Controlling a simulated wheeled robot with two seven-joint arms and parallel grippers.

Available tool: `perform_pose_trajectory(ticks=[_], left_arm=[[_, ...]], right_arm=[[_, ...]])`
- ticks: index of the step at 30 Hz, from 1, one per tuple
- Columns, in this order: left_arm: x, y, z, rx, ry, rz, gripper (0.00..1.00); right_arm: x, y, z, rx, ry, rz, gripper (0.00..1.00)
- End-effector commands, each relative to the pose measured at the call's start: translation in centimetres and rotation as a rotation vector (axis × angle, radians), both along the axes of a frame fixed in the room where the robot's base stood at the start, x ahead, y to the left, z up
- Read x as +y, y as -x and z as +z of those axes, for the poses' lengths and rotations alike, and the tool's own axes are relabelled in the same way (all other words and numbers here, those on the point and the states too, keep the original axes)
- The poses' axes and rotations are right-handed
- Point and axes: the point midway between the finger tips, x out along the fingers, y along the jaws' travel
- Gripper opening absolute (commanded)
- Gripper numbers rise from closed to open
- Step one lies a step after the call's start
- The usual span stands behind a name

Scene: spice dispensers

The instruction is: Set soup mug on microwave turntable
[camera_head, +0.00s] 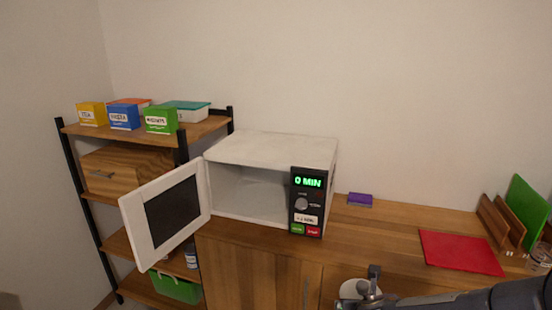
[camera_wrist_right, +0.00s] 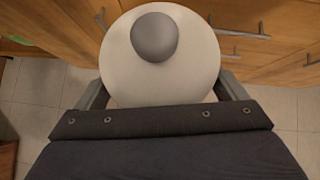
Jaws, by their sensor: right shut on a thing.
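The soup mug (camera_head: 352,289) is a round white vessel at the bottom of the head view, partly hidden by my right gripper (camera_head: 369,287). In the right wrist view the mug (camera_wrist_right: 185,80) shows from above as a white disc with a grey knob. My right gripper (camera_wrist_right: 163,92) is shut on it, one finger on each side. The mug is in front of the counter edge, over cabinet fronts and floor. The white microwave (camera_head: 270,150) stands on the counter with its door (camera_head: 140,217) swung open to the left. I cannot make out the turntable inside. My left gripper is not in view.
A wooden shelf (camera_head: 210,127) with several colored boxes stands left of the microwave. A purple block (camera_head: 360,199) and a red mat (camera_head: 460,252) lie on the counter (camera_head: 385,235). A rack with a green board (camera_head: 527,212) stands at the right. The counter's middle is clear.

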Motion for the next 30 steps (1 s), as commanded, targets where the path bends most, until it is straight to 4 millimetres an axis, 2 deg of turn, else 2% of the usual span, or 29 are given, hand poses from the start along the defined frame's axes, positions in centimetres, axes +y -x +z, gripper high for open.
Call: perform_pose_trajectory(ticks=[6, 11, 19, 23, 30], left_arm=[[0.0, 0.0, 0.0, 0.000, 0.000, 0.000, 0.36], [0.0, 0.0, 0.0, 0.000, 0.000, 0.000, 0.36], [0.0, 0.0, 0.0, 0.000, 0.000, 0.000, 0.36], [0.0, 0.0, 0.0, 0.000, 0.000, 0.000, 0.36], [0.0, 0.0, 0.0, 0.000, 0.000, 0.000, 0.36]], right_arm=[[0.2, 0.9, -2.4, 0.003, -0.020, 0.094, 0.45], [0.5, 1.5, -3.4, -0.002, -0.035, 0.138, 0.45], [0.5, 4.7, -7.7, 0.007, -0.032, 0.147, 0.45], [0.7, 5.4, -8.2, -0.007, -0.038, 0.149, 0.45], [0.7, 5.4, -8.3, -0.008, -0.039, 0.147, 0.45]])
